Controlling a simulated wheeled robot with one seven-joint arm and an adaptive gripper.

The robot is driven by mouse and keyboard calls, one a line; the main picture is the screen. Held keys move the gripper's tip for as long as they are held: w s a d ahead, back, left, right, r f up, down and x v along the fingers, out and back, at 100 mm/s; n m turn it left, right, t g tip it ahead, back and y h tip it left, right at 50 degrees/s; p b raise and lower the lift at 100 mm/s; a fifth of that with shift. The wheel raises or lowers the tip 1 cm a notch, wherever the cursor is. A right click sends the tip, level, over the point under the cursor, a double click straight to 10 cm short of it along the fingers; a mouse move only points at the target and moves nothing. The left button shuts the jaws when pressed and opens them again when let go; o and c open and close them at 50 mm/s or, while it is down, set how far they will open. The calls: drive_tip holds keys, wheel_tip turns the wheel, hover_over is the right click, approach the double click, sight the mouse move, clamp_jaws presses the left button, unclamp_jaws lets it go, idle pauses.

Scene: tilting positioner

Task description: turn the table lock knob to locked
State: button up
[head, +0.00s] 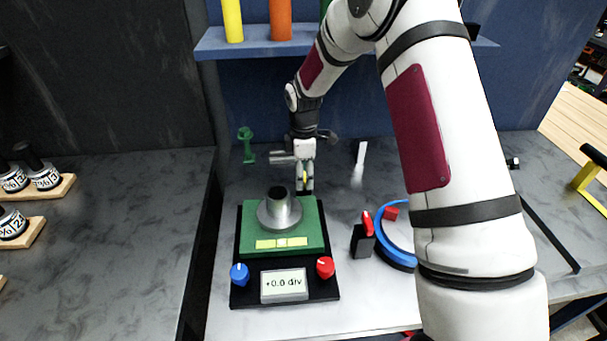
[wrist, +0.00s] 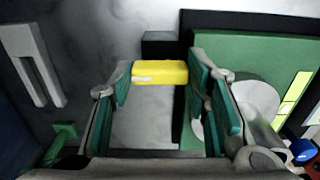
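The positioner has a green table (head: 285,232) on a black base (head: 247,292). On the base front are a blue knob (head: 239,274), a red knob (head: 325,267) and a display (head: 284,284) reading "+0.0 div". My gripper (head: 305,185) points down at the table's back edge. In the wrist view, a yellow bar-shaped knob (wrist: 160,73) with a small pale mark lies between my fingertips, beside a black block (wrist: 160,44). The fingers are spread wide at its two ends. I cannot tell whether they touch it. No label shows which knob is the table lock.
A metal cylinder (head: 279,213) stands on the green table. A blue arc (head: 394,250) and a black stand with a red lever (head: 367,224) are to the right. A green part (head: 247,145) is behind left. A shelf (head: 260,46) overhangs the back.

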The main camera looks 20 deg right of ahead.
drive_tip(key=shift+c, duration=1.2)
drive_tip(key=m+b, duration=0.1)
drive_tip(key=m, duration=0.3)
drive_tip(key=shift+m+b, duration=0.3)
drive_tip(key=shift+m, duration=0.1)
drive_tip(key=m+b, duration=0.1)
drive_tip(key=m, duration=0.3)
drive_tip(key=shift+m, duration=0.3)
drive_tip(key=m+b, duration=0.1)
drive_tip(key=m, duration=0.3)
drive_tip(key=shift+m+b, duration=0.35)
drive_tip(key=shift+m, duration=1.95)
drive_tip(key=o, duration=1.2)
drive_tip(key=shift+c, duration=0.2)
